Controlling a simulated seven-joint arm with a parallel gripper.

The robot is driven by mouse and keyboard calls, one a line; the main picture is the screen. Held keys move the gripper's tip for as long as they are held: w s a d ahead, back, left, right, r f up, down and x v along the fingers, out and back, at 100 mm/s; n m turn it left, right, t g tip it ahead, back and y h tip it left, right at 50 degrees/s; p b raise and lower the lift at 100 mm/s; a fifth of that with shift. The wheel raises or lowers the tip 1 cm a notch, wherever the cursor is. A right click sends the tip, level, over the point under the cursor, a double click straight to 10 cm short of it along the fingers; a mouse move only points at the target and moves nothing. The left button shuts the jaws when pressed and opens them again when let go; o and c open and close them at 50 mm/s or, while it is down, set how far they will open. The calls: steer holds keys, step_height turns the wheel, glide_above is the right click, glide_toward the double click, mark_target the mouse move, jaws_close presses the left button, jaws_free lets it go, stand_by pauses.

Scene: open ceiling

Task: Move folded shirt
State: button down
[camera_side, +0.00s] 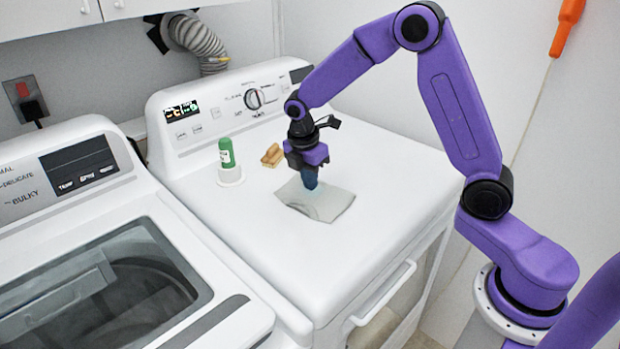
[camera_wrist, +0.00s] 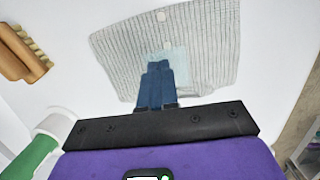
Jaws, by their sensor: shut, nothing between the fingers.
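The folded shirt (camera_side: 333,205) is a flat, pale grey square lying on top of the white dryer. In the wrist view the shirt (camera_wrist: 205,35) shows fine stripes and small light buttons. My gripper (camera_side: 310,186) points down over the shirt's back part in the side view. In the wrist view its blue fingers (camera_wrist: 158,70) are together, with nothing seen between them, and their tips overlap the shirt. I cannot tell whether the tips touch the cloth.
A washer (camera_side: 75,200) with a glass lid stands to the left. The dryer top is clear right of the shirt.

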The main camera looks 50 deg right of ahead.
steer(key=a, duration=0.5)
steer(key=s+a, duration=0.1)
steer(key=a, duration=0.8)
steer(key=shift+s+a+f, duration=0.15)
steer(key=shift+a+f, duration=0.2)
steer(key=shift+f, duration=0.05)
steer(key=shift+r, duration=0.75)
steer(key=a, duration=1.2)
steer(key=shift+s, duration=0.3)
steer(key=s+d+r+m+y, duration=0.1)
steer(key=s+d+r+m, duration=0.2)
steer(key=s+d, duration=0.8)
steer(key=s+d+r+m+y, duration=0.1)
steer(key=s+d+r+m, duration=0.2)
steer(key=s+d, duration=0.9)
steer(key=s, duration=0.7)
steer(key=shift+s+d+r, duration=0.15)
steer(key=shift+d+r, duration=0.1)
steer(key=shift+d, duration=0.05)
